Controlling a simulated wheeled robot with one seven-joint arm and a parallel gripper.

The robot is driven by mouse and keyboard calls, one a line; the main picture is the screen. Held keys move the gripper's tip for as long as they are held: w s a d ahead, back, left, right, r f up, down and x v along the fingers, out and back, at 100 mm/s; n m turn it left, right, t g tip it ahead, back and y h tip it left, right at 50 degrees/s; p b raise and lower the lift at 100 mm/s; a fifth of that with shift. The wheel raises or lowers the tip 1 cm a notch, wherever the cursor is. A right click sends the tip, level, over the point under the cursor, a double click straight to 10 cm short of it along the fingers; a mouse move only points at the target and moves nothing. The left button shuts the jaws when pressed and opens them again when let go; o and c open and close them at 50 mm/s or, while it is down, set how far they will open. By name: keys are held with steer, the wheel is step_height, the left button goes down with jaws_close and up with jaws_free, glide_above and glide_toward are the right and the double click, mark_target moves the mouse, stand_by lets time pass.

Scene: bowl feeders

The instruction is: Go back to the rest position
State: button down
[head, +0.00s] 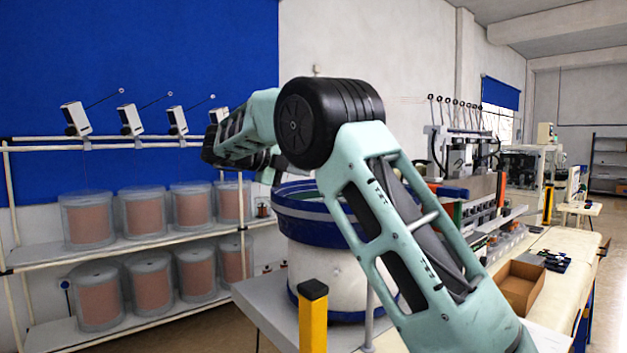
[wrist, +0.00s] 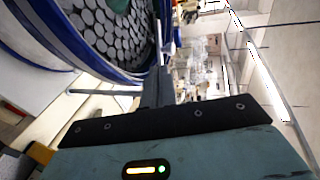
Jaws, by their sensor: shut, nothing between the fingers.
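My gripper (wrist: 157,78) shows in the wrist view as dark fingers, shut together with nothing between them. In the head view my arm crosses the middle of the picture, and I cannot make out the fingertips there. A bowl feeder (head: 308,229) with a blue rim and white body stands behind my arm, partly hidden by it. In the wrist view the blue bowl (wrist: 72,47) fills the upper left, holding many grey round discs (wrist: 112,22). The fingers are beside the bowl's rim in that view; I cannot tell the gap.
A rack shelf (head: 140,241) with several copper-coloured spools stands at the left by a blue wall. A yellow post (head: 313,318) stands in front of the feeder. At the right are a long bench with a cardboard box (head: 519,287) and machines (head: 468,150). Floor shows at the far right.

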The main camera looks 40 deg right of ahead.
steer(key=shift+w+a+r, duration=0.1)
steer(key=shift+a, duration=0.25)
